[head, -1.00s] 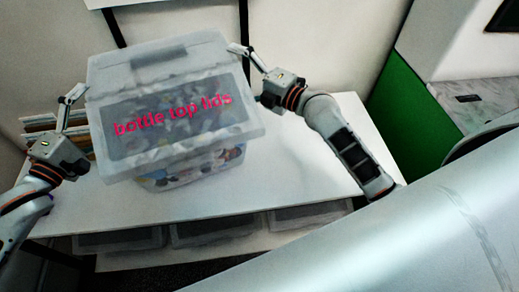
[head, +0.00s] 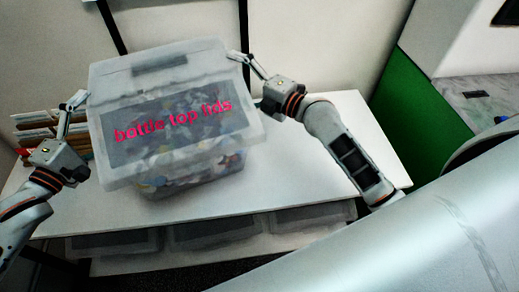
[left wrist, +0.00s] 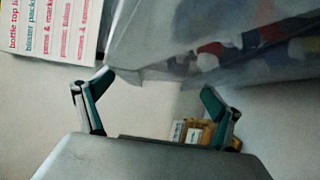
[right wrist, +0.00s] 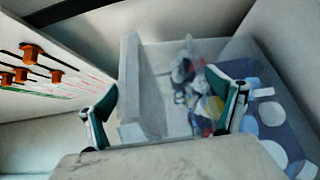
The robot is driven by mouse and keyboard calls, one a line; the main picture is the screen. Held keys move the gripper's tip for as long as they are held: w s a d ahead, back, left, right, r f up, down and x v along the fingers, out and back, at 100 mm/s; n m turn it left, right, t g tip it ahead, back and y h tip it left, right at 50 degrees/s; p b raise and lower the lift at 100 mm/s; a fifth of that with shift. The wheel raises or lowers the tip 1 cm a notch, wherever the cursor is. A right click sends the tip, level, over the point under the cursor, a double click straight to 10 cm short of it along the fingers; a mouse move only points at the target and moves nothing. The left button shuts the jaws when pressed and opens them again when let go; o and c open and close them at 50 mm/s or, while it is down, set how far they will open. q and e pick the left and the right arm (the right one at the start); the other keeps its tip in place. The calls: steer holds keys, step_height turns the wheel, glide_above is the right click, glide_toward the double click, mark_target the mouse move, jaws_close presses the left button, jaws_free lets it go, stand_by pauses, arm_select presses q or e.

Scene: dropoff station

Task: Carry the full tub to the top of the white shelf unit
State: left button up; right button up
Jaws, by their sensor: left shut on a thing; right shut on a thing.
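The full tub (head: 178,117) is a clear box with a pale lid and a red "bottle top lids" label, with coloured lids inside. It is over the top of the white shelf unit (head: 290,170); I cannot tell whether its base touches. My left gripper (head: 77,100) is shut on its left side, and my right gripper (head: 240,59) is shut on its far right side. The tub also shows above the left wrist gripper (left wrist: 157,82) and between the fingers of the right wrist gripper (right wrist: 175,90). The exact finger contact is unclear.
Several bins (head: 212,232) sit on the shelf below the top. Files or boxes (head: 38,138) stand behind my left gripper. A green panel (head: 408,110) and a grey counter (head: 480,98) are at right. The shelf top right of the tub is clear.

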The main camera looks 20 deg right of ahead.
arm_select(q)
steer(key=shift+f, duration=0.1)
arm_select(e)
steer(key=shift+f, duration=0.1)
arm_select(q)
steer(key=o, duration=1.8)
steer(key=shift+f, duration=0.15)
arm_select(e)
steer(key=o, duration=1.8)
steer(key=shift+f, duration=0.15)
arm_select(q)
steer(key=shift+s, duration=0.1)
arm_select(e)
steer(key=shift+s, duration=0.1)
arm_select(q)
steer(key=v, duration=1.2)
arm_select(e)
steer(key=v, duration=1.2)
steer(key=shift+s+a, duration=0.1)
